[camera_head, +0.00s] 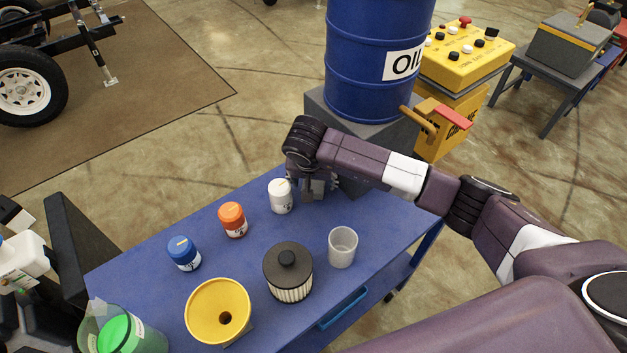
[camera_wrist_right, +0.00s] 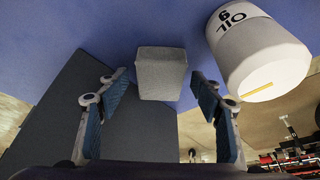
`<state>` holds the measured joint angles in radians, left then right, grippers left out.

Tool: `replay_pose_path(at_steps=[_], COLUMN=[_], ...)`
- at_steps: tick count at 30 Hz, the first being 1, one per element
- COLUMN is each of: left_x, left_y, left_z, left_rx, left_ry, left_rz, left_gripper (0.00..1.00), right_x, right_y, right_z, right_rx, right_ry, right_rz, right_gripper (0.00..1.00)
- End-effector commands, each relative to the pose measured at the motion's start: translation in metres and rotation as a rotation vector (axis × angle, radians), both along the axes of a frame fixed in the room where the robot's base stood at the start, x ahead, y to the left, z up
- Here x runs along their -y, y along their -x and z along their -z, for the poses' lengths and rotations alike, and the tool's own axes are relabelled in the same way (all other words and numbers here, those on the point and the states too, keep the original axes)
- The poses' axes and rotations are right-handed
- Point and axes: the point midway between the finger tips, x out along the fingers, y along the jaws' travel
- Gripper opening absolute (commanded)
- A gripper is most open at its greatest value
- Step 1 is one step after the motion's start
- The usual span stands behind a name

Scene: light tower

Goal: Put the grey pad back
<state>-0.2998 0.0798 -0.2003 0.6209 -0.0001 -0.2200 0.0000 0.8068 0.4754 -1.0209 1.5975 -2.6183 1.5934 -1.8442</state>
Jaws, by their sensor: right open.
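My right gripper (camera_head: 318,190) is low over the back edge of the blue table (camera_head: 225,275), just right of a white bottle. In the right wrist view, the grey pad (camera_wrist_right: 161,68) is a small block between and just beyond the fingertips of the open gripper (camera_wrist_right: 158,82). Gaps show on both sides of it, and it is not gripped. It lies against the blue table top (camera_wrist_right: 120,22). In the head view the hand hides the pad. My left gripper cannot be made out.
The white oil bottle (camera_wrist_right: 258,55) stands close beside the right finger in the wrist view. A dark grey stand (camera_head: 362,145) under the oil drum (camera_head: 370,55) is behind the hand. An orange-capped bottle (camera_head: 232,220), a filter (camera_head: 288,272) and a clear cup (camera_head: 342,247) stand on the table.

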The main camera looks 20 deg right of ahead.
Motion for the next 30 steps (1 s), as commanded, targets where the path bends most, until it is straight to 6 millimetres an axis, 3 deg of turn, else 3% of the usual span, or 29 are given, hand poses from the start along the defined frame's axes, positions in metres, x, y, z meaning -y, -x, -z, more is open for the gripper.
replay_pose_path(at_steps=[16, 21, 30], left_x=[0.0, 0.0, 0.0], left_y=[-0.001, 0.0, 0.0], left_z=[0.013, 0.014, 0.014], left_rx=[0.001, 0.001, 0.0], left_ry=[0.0, 0.0, 0.0], left_rz=[-0.001, -0.001, -0.001], left_gripper=[0.56, 0.56, 0.56], right_x=[-0.017, -0.019, -0.02], right_y=[0.034, 0.04, 0.042], right_z=[-0.095, -0.109, -0.112], right_rx=[0.004, 0.002, 0.0], right_ry=[-0.001, 0.0, 0.001], right_rz=[-0.002, -0.001, 0.0], right_gripper=[0.6, 0.6, 0.6])
